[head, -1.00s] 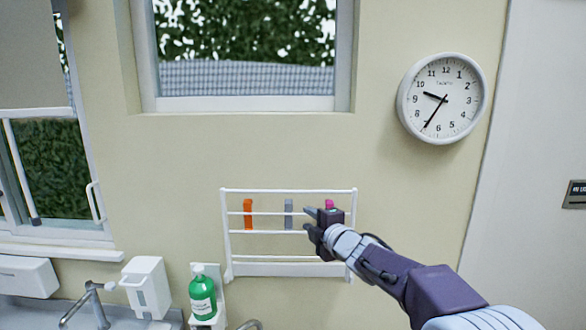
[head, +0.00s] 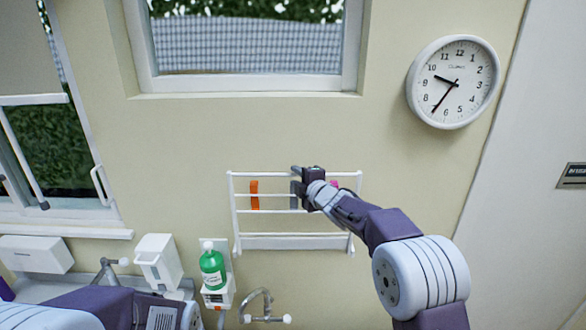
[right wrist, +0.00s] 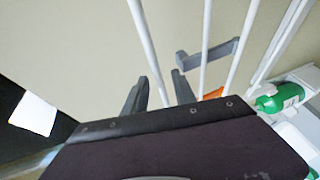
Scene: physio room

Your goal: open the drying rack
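The drying rack (head: 290,242) is a white frame with horizontal bars, mounted on the beige wall under the window; it looks folded flat against the wall. An orange strip (head: 254,196), a grey strip (head: 295,200) and a pink strip (head: 334,184) hang on it. My right gripper (head: 299,171) is at the top bar, right of centre, hiding part of the rack. In the right wrist view, its two dark fingers (right wrist: 160,90) are apart, with a white bar (right wrist: 148,50) running between them; I see no grip on it. My left gripper is out of view.
Below the rack are a sink tap (head: 262,305), a green bottle (head: 212,268) and a white dispenser (head: 158,262). A clock (head: 453,82) hangs at the upper right. My left arm shows at the lower left. The wall right of the rack is bare.

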